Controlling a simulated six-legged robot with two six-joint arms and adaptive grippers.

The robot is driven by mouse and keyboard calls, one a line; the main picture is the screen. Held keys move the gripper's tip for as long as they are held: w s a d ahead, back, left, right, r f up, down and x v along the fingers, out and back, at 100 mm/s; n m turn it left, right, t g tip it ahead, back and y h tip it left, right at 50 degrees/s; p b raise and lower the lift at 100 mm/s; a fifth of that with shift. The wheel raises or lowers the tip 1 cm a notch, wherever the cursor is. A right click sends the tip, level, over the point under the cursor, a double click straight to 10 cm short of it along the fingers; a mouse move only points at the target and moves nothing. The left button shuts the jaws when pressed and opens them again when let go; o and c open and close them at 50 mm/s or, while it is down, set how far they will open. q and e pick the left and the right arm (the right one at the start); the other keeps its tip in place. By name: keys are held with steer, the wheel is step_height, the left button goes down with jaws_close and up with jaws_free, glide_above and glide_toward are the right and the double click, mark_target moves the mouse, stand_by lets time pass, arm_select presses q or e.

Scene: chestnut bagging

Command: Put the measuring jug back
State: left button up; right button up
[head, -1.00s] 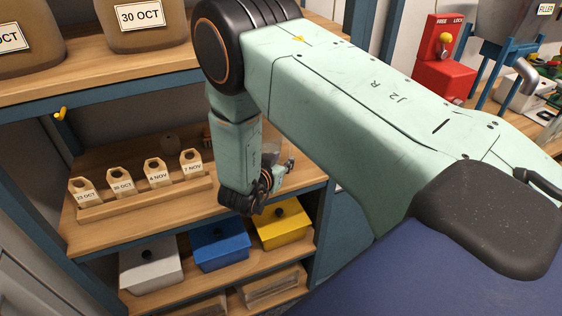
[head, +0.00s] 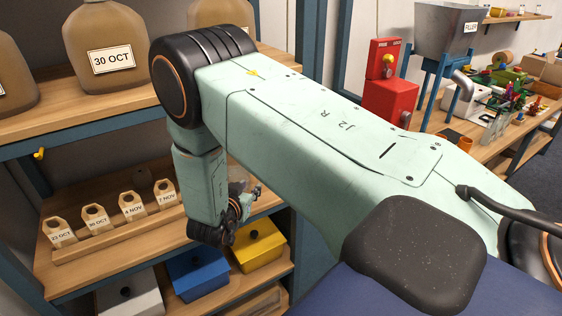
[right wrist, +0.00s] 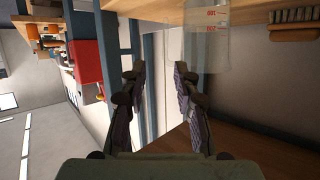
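The measuring jug (right wrist: 206,45) is clear with red marks and shows at the top of the right wrist view, beyond the fingers of my right gripper. Its lower and upper ends are not both visible. My right gripper (right wrist: 160,85) has its two fingers apart, with nothing seen between them; the jug lies off to the right of the gap. In the head view my right gripper (head: 241,203) is at the right end of the middle shelf, above the yellow box, partly hidden by my forearm. My left gripper is not in view.
Below are white (head: 128,292), blue (head: 198,272) and yellow boxes (head: 258,246). A blue post (right wrist: 134,30) rises near the gripper. A filler hopper (head: 445,40) stands right.

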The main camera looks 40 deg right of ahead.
steer(key=s+a+f+n+y, duration=0.4)
steer(key=s+f+n, duration=0.1)
steer(key=s+f, duration=0.25)
steer(key=s+a+f+n+g+y, duration=0.2)
steer(key=s+a, duration=0.2)
steer(key=s, duration=0.5)
steer(key=s+a+f+n+g+y, duration=0.2)
steer(key=s+a+g+y, duration=0.1)
steer(key=s, duration=0.6)
steer(key=s+a+f+n+g+y, duration=0.2)
steer(key=s+a+y, duration=0.1)
steer(key=s, duration=0.6)
steer(key=shift+s+a+n+g, duration=0.2)
steer(key=shift+a+n+g, duration=0.15)
steer(key=shift+a, duration=0.5)
